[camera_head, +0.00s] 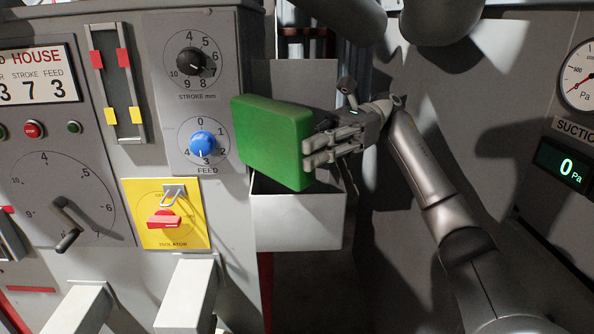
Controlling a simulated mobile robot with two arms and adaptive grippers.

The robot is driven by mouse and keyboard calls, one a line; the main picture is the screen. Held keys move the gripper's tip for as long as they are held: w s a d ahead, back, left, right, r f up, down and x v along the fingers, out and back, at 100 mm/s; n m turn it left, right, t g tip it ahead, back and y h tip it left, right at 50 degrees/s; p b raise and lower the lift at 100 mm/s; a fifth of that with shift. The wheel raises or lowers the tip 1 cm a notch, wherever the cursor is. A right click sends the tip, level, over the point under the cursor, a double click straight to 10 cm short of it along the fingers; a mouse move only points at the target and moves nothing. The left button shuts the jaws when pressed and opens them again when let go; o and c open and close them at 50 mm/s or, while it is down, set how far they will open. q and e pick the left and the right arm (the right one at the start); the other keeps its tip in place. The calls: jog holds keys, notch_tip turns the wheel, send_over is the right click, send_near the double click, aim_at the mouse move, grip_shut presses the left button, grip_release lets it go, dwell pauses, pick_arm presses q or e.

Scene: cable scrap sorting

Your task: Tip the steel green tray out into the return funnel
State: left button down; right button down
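The green tray (270,140) is tipped steeply, with its broad green underside facing me. Its inside is hidden, so I cannot tell whether anything is in it. My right gripper (318,152) is closed on the tray's right edge. The tray's lower edge is over a light grey open-topped box (297,222), which looks like the return funnel. Part of the box's opening is hidden behind the tray. I cannot tell whether tray and box touch. My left gripper is out of view.
A grey machine panel stands close on the left, with a blue feed knob (203,144), a black stroke knob (190,62) and a red isolator switch (164,219) on a yellow plate. A suction gauge (580,76) and display (564,166) are at right.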

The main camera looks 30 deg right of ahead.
jog(key=shift+s+a+r+h, duration=0.15)
jog(key=shift+a+r+h, duration=0.1)
jog(key=shift+a+h, duration=0.3)
jog(key=shift+d+p, duration=0.3)
jog(key=h, duration=0.1)
jog(key=a+h+p, duration=0.1)
jog(key=t+h+p, duration=0.1)
jog(key=shift+s+a+f+h, duration=0.2)
jog(key=shift+s+h, duration=0.05)
jog(key=shift+h, duration=0.1)
